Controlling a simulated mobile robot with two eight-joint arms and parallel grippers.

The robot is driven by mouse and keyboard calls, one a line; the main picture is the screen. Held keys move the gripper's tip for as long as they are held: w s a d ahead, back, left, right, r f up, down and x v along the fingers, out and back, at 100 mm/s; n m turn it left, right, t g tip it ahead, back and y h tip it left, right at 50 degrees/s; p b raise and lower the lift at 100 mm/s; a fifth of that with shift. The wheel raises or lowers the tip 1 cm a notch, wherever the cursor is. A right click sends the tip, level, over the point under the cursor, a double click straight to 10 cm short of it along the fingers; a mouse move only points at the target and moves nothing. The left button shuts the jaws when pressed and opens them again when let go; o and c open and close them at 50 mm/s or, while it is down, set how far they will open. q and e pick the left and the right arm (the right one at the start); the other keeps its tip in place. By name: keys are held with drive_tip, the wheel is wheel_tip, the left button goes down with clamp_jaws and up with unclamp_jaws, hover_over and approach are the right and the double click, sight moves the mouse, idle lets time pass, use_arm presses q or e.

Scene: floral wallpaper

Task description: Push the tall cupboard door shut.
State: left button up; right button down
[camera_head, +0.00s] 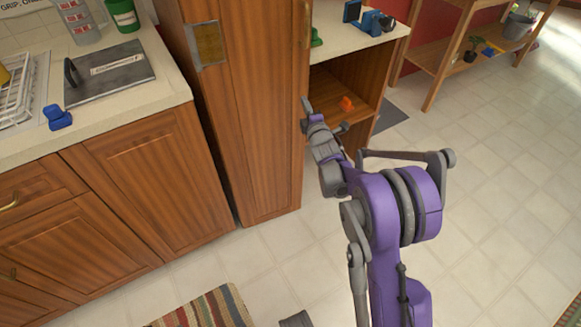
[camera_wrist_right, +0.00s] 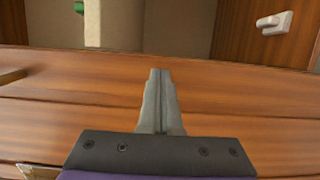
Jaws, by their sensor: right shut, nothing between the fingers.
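The tall cupboard (camera_head: 190,90) stands in the middle left of the head view, with a plaque on its side. Its wooden door panel (camera_head: 262,110) faces me, with a slim handle (camera_head: 307,22) on the right edge. I cannot tell how far the door stands from its frame. My right gripper (camera_head: 308,112) is shut and empty, close to the panel's right edge. In the right wrist view my shut fingers (camera_wrist_right: 160,75) lie over a wooden panel (camera_wrist_right: 70,100), with their tips near its edge. Contact cannot be told. My left gripper is out of view.
A counter (camera_head: 160,85) with a dish rack and a dark board is at left. An open shelf unit (camera_head: 360,50) stands right of the cupboard, with an orange item (camera_head: 346,103) inside. A striped rug (camera_head: 205,310) lies at the bottom. The tiled floor at right is clear.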

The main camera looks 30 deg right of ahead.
sight(300, 94)
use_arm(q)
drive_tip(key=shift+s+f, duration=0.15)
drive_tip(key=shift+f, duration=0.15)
use_arm(e)
drive_tip(key=x, duration=0.4)
drive_tip(key=shift+w+a+r, duration=0.2)
drive_tip(key=shift+w+r, duration=0.1)
drive_tip(key=shift+w, duration=0.1)
